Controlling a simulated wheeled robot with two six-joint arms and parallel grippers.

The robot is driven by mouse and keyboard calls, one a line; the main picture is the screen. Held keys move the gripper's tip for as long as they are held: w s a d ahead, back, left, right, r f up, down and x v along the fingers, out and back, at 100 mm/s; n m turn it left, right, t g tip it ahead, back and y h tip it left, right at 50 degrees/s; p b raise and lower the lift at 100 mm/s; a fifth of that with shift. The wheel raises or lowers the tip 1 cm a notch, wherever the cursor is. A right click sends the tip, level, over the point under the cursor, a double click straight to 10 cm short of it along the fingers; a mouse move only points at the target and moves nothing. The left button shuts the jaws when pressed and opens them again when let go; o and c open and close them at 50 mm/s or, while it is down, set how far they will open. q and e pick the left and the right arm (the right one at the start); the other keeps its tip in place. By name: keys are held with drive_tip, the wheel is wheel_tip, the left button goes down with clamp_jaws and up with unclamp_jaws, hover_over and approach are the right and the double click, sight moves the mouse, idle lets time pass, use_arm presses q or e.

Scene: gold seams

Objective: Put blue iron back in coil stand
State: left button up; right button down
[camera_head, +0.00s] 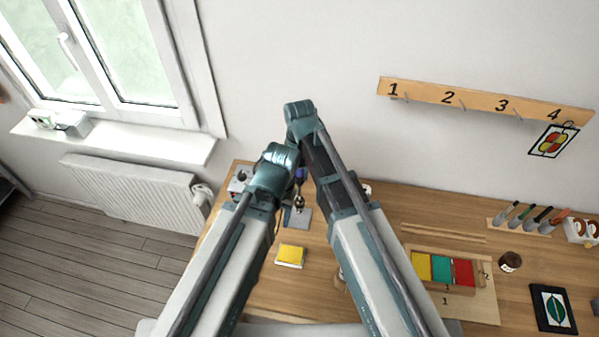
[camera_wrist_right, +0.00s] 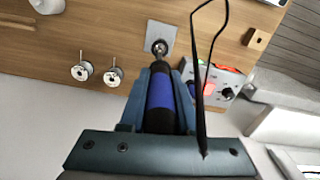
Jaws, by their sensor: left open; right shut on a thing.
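The blue iron (camera_wrist_right: 161,92) has a blue and black handle and lies between the fingers of my right gripper (camera_wrist_right: 163,72), which is shut on it. Its front end points at the metal coil of the coil stand, which rises from a grey plate (camera_wrist_right: 165,32). I cannot tell whether the tip is inside the coil. In the head view, a bit of blue handle (camera_head: 301,173) shows just above the coil stand (camera_head: 299,203), partly behind my wrists. My left gripper (camera_head: 279,157) is open beside it, its fingers mostly hidden.
A control box with a red display (camera_wrist_right: 226,79) stands by the stand, and a black cable (camera_wrist_right: 201,90) loops near my gripper. Two spools (camera_wrist_right: 113,76) stand on the other side. A yellow sponge-like block (camera_head: 290,256) lies in front of the stand. Colored tiles (camera_head: 442,268) lie right.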

drive_tip(key=shift+f+b, duration=5.5)
drive_tip(key=shift+f, duration=0.05)
idle(1.3)
drive_tip(key=shift+c, duration=0.3)
unclamp_jaws()
drive_tip(key=shift+r, duration=0.15)
